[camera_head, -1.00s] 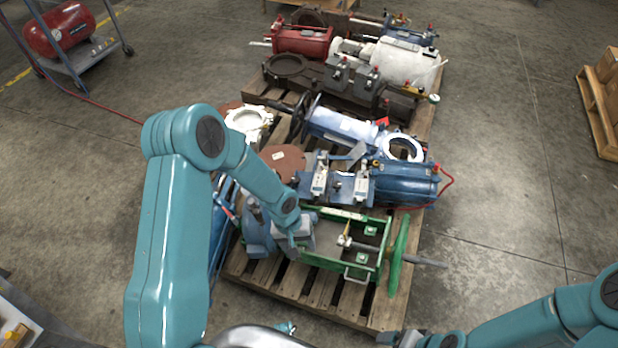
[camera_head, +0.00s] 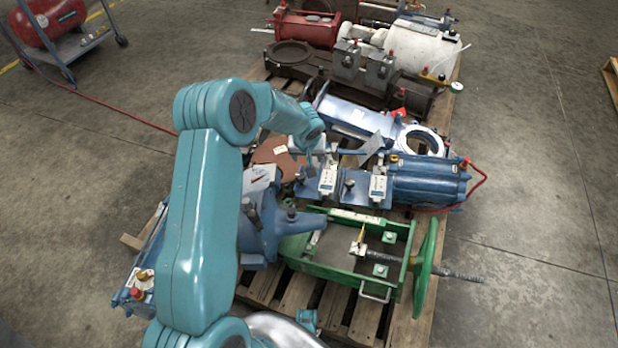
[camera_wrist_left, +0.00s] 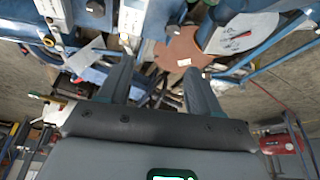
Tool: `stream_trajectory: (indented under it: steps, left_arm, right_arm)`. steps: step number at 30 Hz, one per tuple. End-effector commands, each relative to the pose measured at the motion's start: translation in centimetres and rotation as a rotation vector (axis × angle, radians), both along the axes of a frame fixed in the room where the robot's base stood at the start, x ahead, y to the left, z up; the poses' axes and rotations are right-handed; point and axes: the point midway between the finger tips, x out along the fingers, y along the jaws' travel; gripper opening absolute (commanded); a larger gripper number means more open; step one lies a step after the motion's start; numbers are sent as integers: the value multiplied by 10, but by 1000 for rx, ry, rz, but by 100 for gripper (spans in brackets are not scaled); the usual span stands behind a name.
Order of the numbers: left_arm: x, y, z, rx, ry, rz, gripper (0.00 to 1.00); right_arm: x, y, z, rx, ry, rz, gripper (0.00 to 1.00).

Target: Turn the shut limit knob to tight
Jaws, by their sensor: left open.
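Two white boxes with small displays, the left one (camera_head: 327,181) and the right one (camera_head: 378,188), stand on a blue assembly on the pallet. A dark knob (camera_head: 349,187) sits between them; it also shows at the top of the left wrist view (camera_wrist_left: 95,8). I cannot read any label or tell which knob is the shut limit knob. My left gripper (camera_head: 310,165) hangs beside the left box, partly hidden by its own wrist. In the left wrist view its two fingers (camera_wrist_left: 160,80) are apart with nothing between them. My right gripper is out of view.
A green frame with a handwheel (camera_head: 427,270) stands in front. A blue cylinder (camera_head: 428,182) with a red hose is at right. A brown disc (camera_head: 273,155) and a white dial (camera_head: 260,178) with a red needle are at left. Bare floor lies to the right.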

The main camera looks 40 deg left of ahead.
Motion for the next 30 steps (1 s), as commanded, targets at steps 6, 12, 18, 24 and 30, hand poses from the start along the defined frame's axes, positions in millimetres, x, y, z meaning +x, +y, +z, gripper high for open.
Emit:
stream_trajectory:
  steps: [6,12,18,24,30]
  left_arm:
    - [-7,25,-30,15,-22,47,64]
    - [-14,34,-43,17,-21,68,64]
    - [-9,40,-64,16,-19,68,64]
    - [6,52,-108,15,-17,68,64]
    - [21,65,-152,16,-19,67,64]
  right_arm:
    - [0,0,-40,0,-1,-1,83]
    - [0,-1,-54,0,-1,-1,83]
    - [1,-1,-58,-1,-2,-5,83]
    - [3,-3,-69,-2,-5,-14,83]
    - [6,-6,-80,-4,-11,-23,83]
